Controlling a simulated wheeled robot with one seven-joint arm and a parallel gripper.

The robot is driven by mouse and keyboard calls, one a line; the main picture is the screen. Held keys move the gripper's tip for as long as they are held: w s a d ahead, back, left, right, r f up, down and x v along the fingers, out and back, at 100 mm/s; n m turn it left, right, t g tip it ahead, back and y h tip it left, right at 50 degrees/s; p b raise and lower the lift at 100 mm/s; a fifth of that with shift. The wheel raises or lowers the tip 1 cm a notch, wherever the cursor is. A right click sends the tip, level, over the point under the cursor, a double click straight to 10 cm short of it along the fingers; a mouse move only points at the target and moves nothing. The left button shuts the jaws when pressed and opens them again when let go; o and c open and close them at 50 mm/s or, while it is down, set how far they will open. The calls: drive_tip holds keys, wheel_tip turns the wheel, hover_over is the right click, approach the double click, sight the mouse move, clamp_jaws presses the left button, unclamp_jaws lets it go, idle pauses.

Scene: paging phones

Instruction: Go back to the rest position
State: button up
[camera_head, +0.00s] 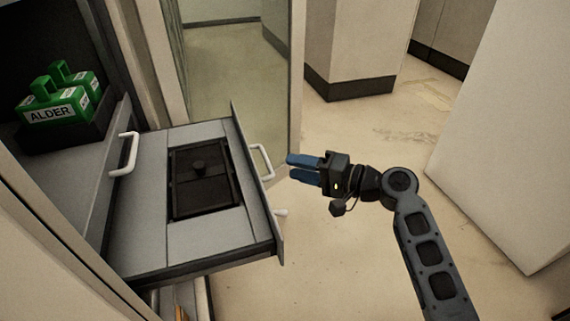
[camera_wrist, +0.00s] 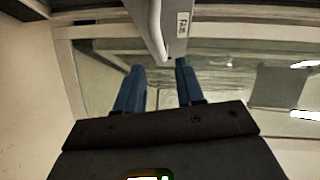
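My gripper (camera_head: 290,168) has blue fingers and is in the middle of the head view, just right of the pulled-out drawer (camera_head: 140,191). It points left toward the drawer's white front handle (camera_head: 264,162), which looks close to the fingertips. In the wrist view my gripper's two fingers (camera_wrist: 158,85) stand apart with nothing between them. The white handle (camera_wrist: 156,32) shows beyond and above them. I cannot tell from the views whether a fingertip touches it.
Green ALDER-labelled blocks (camera_head: 55,108) sit in a dark holder at upper left. The drawer holds a dark lidded insert (camera_head: 203,184). A glass panel (camera_head: 236,80) stands behind the drawer. Pale walls bound the right; the floor (camera_head: 345,260) around my arm is clear.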

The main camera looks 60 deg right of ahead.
drive_tip(key=shift+s+d+r, duration=0.1)
drive_tip(key=shift+s, duration=0.5)
